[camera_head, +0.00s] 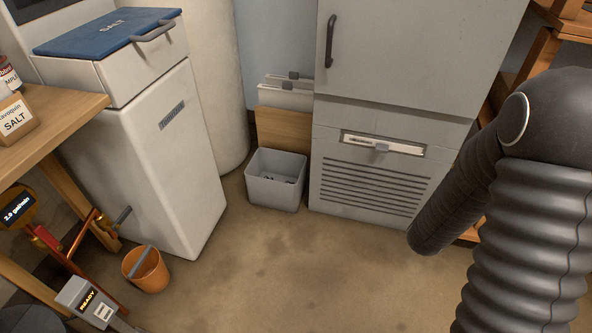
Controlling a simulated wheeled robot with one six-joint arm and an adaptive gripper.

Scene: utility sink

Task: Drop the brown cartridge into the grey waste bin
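The grey waste bin (262,191) stands on the floor in the middle of the view, open at the top, between the white cabinet and the grey cabinet. A few small dark things lie inside it, too small to make out. I cannot pick out a brown cartridge in this view. My gripper is not in view; black ribbed parts of my arm cover the right side.
A white cabinet (160,175) with a blue salt lid (105,32) stands left. A grey vented cabinet (375,180) stands right of the bin. An orange-brown bucket (150,277) and a device reading READY (85,301) are at lower left. The front floor is clear.

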